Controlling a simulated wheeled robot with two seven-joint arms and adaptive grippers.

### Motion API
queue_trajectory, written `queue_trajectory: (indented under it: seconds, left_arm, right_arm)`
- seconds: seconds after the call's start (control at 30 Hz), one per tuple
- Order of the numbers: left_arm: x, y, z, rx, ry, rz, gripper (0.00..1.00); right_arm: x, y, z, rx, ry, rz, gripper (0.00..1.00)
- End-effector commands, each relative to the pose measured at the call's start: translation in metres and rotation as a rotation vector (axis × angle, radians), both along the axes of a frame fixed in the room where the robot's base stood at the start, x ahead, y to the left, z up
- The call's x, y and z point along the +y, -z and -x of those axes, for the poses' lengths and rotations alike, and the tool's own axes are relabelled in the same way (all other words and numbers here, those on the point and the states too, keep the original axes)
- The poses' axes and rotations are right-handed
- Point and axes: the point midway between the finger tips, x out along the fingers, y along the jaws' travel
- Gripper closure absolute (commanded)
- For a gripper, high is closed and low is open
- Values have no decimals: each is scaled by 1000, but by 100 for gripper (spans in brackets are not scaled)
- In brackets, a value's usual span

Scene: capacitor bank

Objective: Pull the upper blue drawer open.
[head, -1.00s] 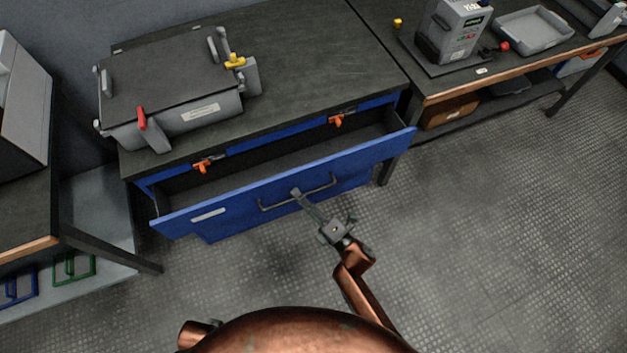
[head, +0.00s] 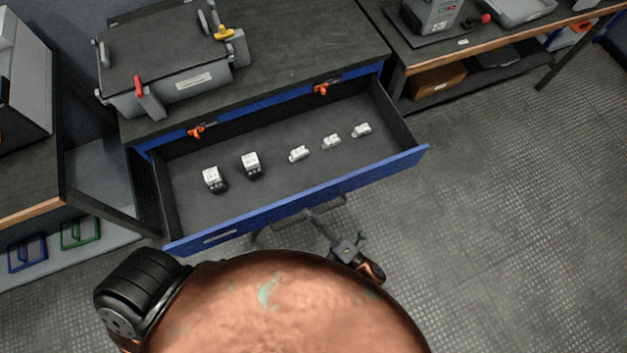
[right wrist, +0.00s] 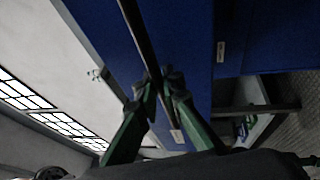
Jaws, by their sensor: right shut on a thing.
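The upper blue drawer (head: 300,205) stands pulled well out from the bench, its inside in view. Several small white-and-black parts lie in a row on its floor, such as a white block (head: 251,163). The drawer's dark bar handle (head: 335,203) is on its front. My right gripper (head: 309,214) is at this handle. In the right wrist view its fingers (right wrist: 163,92) are shut on the handle bar (right wrist: 138,35), in front of the blue drawer front (right wrist: 185,50). My left gripper is not in view.
A grey lidded box (head: 165,65) with red and yellow levers stands on the bench top (head: 290,50). Two orange latches (head: 321,89) sit on the bench frame behind the drawer. Another bench (head: 480,45) stands at right. The floor (head: 500,230) at right is clear.

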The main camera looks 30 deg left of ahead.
Motion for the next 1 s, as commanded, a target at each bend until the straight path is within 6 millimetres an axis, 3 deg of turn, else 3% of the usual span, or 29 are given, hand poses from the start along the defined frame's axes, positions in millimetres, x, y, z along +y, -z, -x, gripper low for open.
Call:
queue_trajectory:
  seconds: [0.43,0.47,0.7,1.0]
  left_arm:
    - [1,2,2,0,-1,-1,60]
    - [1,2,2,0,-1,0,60]
    - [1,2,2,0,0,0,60]
    - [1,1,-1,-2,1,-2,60]
  right_arm:
    - [-3,1,1,2,0,3,100]
    - [-3,1,1,2,0,3,91]
    - [-2,1,2,1,-2,1,75]
    - [-3,1,3,0,-3,0,74]
